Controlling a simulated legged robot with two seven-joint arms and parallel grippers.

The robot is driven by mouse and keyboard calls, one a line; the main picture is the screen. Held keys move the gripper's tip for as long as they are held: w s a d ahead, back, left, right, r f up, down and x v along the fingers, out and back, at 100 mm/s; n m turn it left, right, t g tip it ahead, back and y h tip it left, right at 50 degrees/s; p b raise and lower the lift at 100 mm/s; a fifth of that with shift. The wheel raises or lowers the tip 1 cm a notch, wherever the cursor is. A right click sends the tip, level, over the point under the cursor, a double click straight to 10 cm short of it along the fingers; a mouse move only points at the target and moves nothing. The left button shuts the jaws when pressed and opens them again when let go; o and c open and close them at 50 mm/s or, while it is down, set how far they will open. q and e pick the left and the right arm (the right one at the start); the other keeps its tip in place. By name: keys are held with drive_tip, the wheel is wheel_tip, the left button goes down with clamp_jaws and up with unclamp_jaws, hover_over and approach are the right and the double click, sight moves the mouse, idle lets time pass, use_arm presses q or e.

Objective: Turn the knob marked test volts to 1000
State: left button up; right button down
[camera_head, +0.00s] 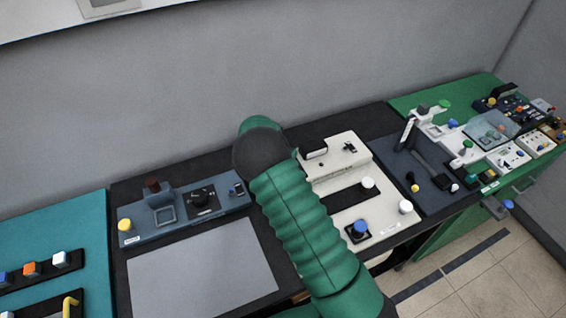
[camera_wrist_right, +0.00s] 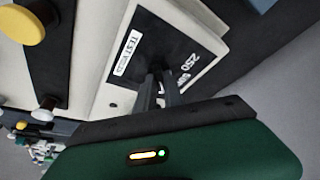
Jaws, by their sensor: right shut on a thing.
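In the right wrist view, a black dial plate (camera_wrist_right: 182,42) with a white label that appears to read TEST VOLTS (camera_wrist_right: 128,55) sits on a cream panel. White marks beside it include 250 and what looks like 500. My right gripper (camera_wrist_right: 163,82) is at the dial's middle with its narrow dark fingers shut on the knob, which they mostly hide. I cannot read the knob's pointer, and no 1000 mark is visible. In the head view, my green right arm covers this dial and the gripper. My left gripper is not in view.
In the head view, a cream console (camera_head: 338,222) with a blue knob (camera_head: 360,227) and white buttons stands right of my arm. A blue-grey panel (camera_head: 150,228) with a black dial (camera_head: 202,199) and a flat grey plate (camera_head: 200,275) lie left. A wall rises behind.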

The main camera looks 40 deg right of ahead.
drive_tip(key=shift+w+r, duration=0.15)
drive_tip(key=c, duration=1.5)
unclamp_jaws()
drive_tip(key=shift+c, duration=0.2)
drive_tip(key=shift+o, duration=0.4)
drive_tip(key=b+v, duration=0.1)
drive_tip(key=v, duration=1.5)
drive_tip(key=shift+r, duration=0.15)
drive_tip(key=shift+a, duration=0.1)
